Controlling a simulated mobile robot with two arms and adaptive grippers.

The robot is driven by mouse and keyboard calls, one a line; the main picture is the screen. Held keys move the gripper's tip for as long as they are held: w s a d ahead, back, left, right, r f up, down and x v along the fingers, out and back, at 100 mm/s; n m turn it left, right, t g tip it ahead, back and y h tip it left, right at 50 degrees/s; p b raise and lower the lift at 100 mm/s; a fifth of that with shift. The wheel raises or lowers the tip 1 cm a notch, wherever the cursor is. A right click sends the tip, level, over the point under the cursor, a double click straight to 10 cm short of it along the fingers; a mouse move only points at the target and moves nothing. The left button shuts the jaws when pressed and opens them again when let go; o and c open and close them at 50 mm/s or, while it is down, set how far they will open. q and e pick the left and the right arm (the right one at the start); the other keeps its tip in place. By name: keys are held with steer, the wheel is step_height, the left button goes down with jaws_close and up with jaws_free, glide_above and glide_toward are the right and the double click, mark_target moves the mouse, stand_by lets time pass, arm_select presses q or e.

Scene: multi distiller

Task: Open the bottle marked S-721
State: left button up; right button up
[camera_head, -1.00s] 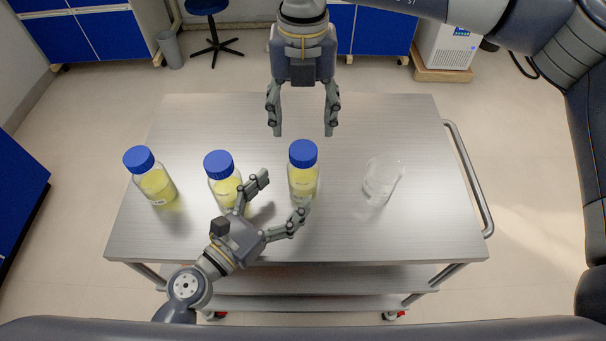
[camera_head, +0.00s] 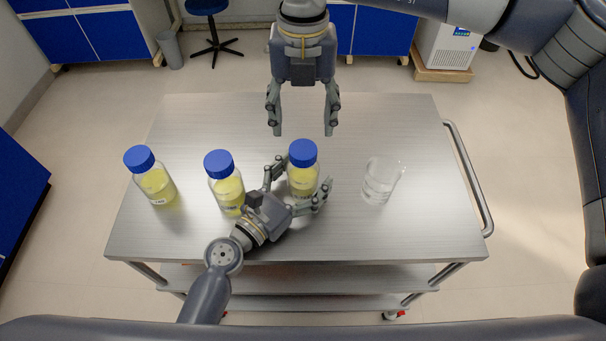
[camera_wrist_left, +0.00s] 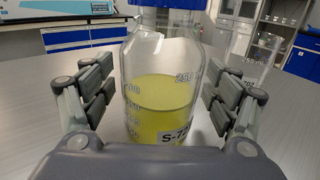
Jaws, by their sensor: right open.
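The bottle with the label starting "S-72" (camera_wrist_left: 163,110) holds yellow liquid; the label's end is cut off from sight. In the head view this bottle (camera_head: 303,176) stands upright on the table with its blue cap (camera_head: 303,152) on. My left gripper (camera_head: 301,177) is open around its body, one finger on each side. The left wrist view shows gaps between both fingers and the glass. My right gripper (camera_head: 303,132) is open and empty, pointing down above the table behind the cap.
Two more blue-capped yellow bottles stand to the left, one near (camera_head: 228,190) and one farther away (camera_head: 155,183). A clear glass beaker (camera_head: 380,182) stands to the right. The metal cart table (camera_head: 430,210) is bare at its back and right side.

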mark_target(304, 148)
arm_select(q)
jaws_close()
arm_select(e)
steer(key=m, duration=1.3)
steer(key=shift+m, duration=0.3)
steer(key=shift+f, duration=4)
